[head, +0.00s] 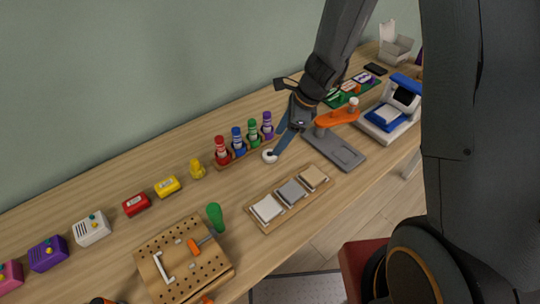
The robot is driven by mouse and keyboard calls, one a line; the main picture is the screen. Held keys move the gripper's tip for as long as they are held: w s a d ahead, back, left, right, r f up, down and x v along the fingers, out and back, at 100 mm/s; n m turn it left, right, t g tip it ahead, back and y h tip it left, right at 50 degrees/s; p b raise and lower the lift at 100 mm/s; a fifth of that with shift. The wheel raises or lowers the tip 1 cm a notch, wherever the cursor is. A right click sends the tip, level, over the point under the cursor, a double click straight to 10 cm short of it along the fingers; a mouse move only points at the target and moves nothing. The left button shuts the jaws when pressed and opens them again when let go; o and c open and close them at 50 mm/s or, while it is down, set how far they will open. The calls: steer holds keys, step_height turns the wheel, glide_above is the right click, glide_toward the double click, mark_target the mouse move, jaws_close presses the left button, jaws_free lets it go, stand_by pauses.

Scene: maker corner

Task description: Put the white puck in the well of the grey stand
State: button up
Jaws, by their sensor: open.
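The white puck (268,158) lies on the wooden table in front of the marker rack, with a dark fingertip overlapping its top edge. My gripper (276,144) is open, pointing down at the puck from above right, with its blue-grey fingers apart. I cannot tell whether a finger touches the puck. The grey stand (332,149) is to the right of the puck. It has a long flat base with a recessed well near its front right end and an orange lever (338,117) above its back part. The well looks empty.
A rack of colored markers (238,140) stands just behind the puck. A wooden tray (290,200) with three square tiles lies in front. A pegboard block (185,262) and green peg (215,217) are front left. A blue-and-white machine (392,110) stands right of the stand.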

mark_target(270, 154)
steer(key=x, duration=0.2)
steer(key=shift+w+a+f, duration=0.1)
steer(key=shift+f, duration=0.2)
steer(key=shift+w+d+p+x, duration=0.15)
steer(key=shift+p+x, duration=0.2)
steer(key=shift+x, duration=0.95)
steer(key=shift+w+d+p+x, duration=0.1)
steer(key=shift+p+x, duration=0.25)
steer(key=shift+x, duration=1)
steer(key=c, duration=1.2)
steer(key=shift+c, duration=0.2)
steer(key=shift+r, duration=0.1)
step_height(270, 154, up, 10)
steer(key=shift+b, duration=0.35)
